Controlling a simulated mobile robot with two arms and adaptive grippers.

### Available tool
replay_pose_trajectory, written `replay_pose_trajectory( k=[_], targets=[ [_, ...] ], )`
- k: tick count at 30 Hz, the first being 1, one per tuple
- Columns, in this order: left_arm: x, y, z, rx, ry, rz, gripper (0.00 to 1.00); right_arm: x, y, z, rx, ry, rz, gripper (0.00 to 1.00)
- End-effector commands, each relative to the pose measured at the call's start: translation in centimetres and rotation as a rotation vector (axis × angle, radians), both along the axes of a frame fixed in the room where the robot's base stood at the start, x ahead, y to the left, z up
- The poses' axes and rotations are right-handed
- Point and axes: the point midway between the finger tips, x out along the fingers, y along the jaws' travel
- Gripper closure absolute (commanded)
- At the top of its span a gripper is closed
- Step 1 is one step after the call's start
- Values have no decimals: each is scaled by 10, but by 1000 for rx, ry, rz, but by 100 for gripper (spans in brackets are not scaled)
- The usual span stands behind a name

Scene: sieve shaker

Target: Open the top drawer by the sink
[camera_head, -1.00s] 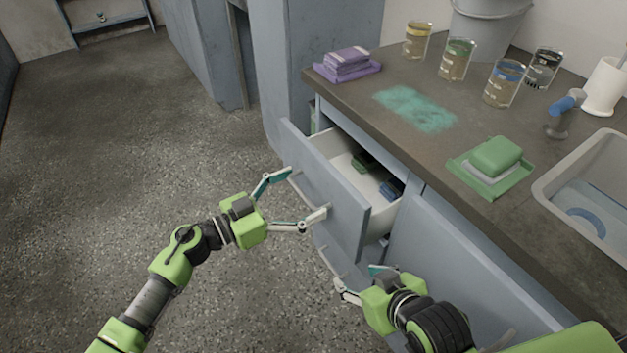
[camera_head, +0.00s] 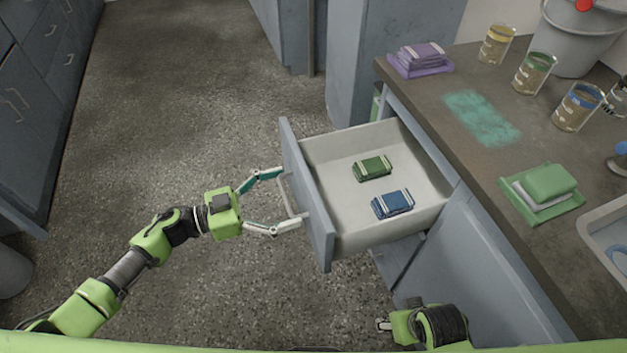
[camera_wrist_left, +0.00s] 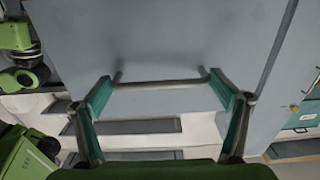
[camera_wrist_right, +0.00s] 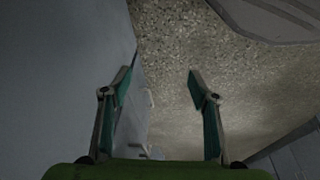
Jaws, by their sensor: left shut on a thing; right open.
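The top drawer (camera_head: 308,205) by the sink stands pulled well out of the counter. Its white inside shows a green packet (camera_head: 372,168) and a blue packet (camera_head: 393,203). My left gripper (camera_head: 291,198) is at the drawer front, shut on the bar handle (camera_head: 289,190). In the left wrist view the handle (camera_wrist_left: 160,84) runs across between the fingers, in front of the grey drawer face. My right gripper (camera_wrist_right: 158,88) is open and empty, low beside a grey cabinet face; in the head view only a fingertip shows clearly. The sink (camera_head: 605,232) is at the right edge.
The floor (camera_head: 190,100) left of the drawer is clear. More cabinets (camera_head: 35,90) stand far left.

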Motion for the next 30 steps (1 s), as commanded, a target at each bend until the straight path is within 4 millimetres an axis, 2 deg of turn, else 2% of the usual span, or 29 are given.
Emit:
replay_pose_trajectory(
  k=[1,6,12,18,28,29,30],
  targets=[
    [-5,13,-3,9,7,4,48,-1,0,-7,-1,8,1,45],
    [-15,41,-3,9,5,4,48,-2,1,-25,0,13,2,45],
    [-22,60,-3,6,3,3,48,-4,0,-35,-1,17,3,45],
    [-25,67,-3,7,2,2,48,-4,1,-38,0,17,4,45],
    [-25,67,-3,7,2,2,48,-4,1,-39,0,18,4,45],
    [-25,67,-3,7,2,2,4,-4,1,-39,0,18,4,45],
    [-25,67,-3,6,2,2,0,-4,1,-39,0,17,4,45]
  ],
)
